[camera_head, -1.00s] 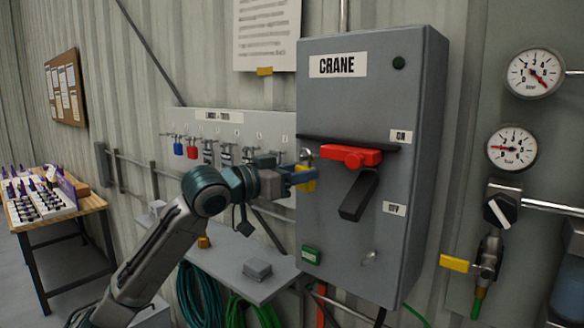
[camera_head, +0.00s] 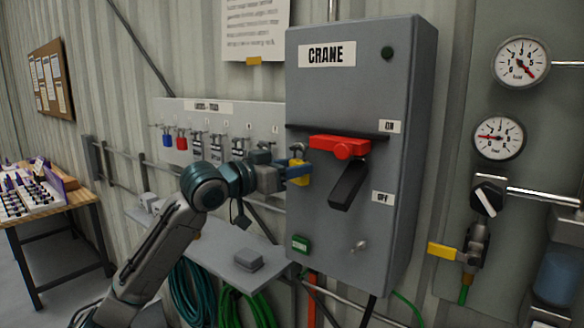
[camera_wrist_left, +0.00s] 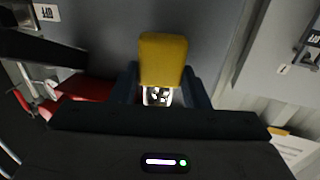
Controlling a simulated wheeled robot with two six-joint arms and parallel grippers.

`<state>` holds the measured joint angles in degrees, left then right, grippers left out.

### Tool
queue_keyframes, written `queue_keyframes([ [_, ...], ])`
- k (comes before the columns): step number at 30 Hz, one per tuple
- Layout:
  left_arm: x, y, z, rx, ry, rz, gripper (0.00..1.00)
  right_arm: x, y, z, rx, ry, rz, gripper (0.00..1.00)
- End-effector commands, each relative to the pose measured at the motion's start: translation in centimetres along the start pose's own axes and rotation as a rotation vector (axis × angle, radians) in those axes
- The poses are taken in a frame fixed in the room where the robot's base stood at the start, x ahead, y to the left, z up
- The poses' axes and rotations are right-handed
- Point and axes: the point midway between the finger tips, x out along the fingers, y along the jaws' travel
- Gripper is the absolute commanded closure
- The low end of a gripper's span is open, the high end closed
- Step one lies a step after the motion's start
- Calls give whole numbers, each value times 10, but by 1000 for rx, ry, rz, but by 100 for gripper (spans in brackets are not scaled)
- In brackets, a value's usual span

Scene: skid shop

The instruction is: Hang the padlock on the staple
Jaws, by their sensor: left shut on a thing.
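My left gripper (camera_head: 296,173) is shut on the yellow padlock (camera_head: 299,179), in front of the left part of the grey CRANE box (camera_head: 310,225). The padlock hangs upright with its shackle up, left of the red switch handle (camera_head: 340,147). In the left wrist view, the yellow padlock body (camera_wrist_left: 163,58) sits between the blue fingers (camera_wrist_left: 163,90). A small metal fitting (camera_head: 360,245) low on the box front may be the staple; it is apart from the padlock. My right gripper is not in view.
A board (camera_head: 180,110) with several hanging padlocks is on the wall at left. A shelf (camera_head: 205,235) with a grey block (camera_head: 248,260) runs below my arm. Gauges (camera_head: 521,62) and a yellow-handled valve (camera_head: 443,250) are at right. A bench (camera_head: 80,208) stands far left.

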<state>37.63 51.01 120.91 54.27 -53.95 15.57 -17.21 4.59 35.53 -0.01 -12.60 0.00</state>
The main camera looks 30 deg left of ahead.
Motion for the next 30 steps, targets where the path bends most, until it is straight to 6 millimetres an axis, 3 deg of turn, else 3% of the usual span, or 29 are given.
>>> queue_keyframes([
  [3, 0, 0, 0, 0, 1, 0, 71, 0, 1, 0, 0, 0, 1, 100],
  [4, 0, 0, 0, 0, 1, 0, 53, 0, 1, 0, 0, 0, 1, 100],
  [7, 0, 0, 0, 0, 1, 0, 33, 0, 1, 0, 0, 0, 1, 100],
  [19, -3, 0, 1, 2, 0, -1, 33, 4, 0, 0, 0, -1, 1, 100],
  [30, -37, -1, 4, 6, -1, -3, 33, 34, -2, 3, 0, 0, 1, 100],
])
